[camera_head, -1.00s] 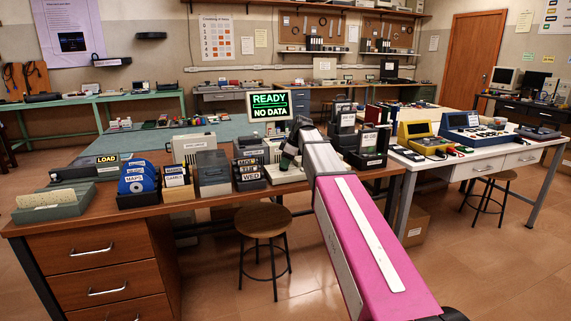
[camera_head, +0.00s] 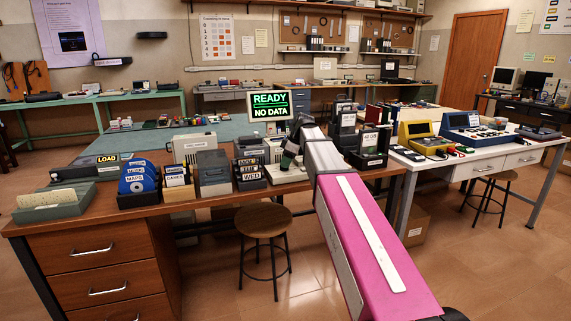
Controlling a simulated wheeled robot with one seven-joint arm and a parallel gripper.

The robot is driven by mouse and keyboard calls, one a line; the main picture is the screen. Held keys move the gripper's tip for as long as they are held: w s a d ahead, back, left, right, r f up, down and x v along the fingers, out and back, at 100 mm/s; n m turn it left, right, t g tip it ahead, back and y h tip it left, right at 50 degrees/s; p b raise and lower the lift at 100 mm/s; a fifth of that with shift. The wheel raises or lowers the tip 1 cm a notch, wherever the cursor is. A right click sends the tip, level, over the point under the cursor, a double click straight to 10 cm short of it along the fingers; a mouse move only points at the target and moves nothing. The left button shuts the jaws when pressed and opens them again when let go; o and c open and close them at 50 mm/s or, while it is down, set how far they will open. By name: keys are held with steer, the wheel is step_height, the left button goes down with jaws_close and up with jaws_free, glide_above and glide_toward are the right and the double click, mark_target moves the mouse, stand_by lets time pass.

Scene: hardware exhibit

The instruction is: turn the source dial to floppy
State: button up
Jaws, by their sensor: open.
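My pink arm reaches from the lower right to the desk, and my gripper (camera_head: 288,158) is at its far end, small and partly hidden by the arm. It is open, over or beside a low pale device (camera_head: 285,176) on the wooden desk. I cannot tell whether it touches the device. The source dial and its floppy mark cannot be made out; the arm and gripper cover part of that area. A monitor (camera_head: 269,105) behind the desk reads READY, NO DATA in green.
On the wooden desk (camera_head: 100,232), left of the gripper, stand a floppy box marked MAPS (camera_head: 138,180), a GAMES box (camera_head: 179,186), a grey case (camera_head: 213,175) and a MON-TUE-WED box (camera_head: 248,172). Black holders (camera_head: 369,148) stand right of the arm. A stool (camera_head: 263,222) is in front.

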steer(key=v, duration=0.9)
steer(key=shift+d+r, duration=0.2)
steer(key=shift+r, duration=0.1)
steer(key=shift+w, duration=0.15)
